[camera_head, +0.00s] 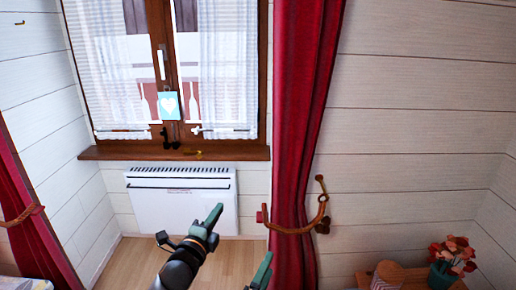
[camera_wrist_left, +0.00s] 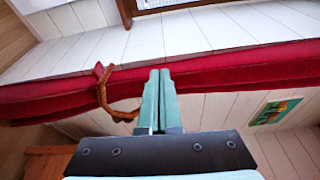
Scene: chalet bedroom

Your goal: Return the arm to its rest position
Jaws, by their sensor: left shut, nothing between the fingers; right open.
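My left gripper (camera_head: 217,210) is raised in the lower middle of the head view, in front of the white radiator and left of the red curtain. Its green fingers are shut with nothing between them; they also show pressed together in the left wrist view (camera_wrist_left: 159,75). What I take for my right gripper (camera_head: 263,273) shows only as a green fingertip at the bottom edge of the head view; the rest of it is out of frame.
A red curtain (camera_head: 300,110) hangs right of the window, with a brown tieback (camera_head: 308,226). A white radiator (camera_head: 180,205) is under the sill (camera_head: 180,152). A potted flower (camera_head: 452,262) stands at lower right. Bare floor (camera_head: 130,262) shows at lower left.

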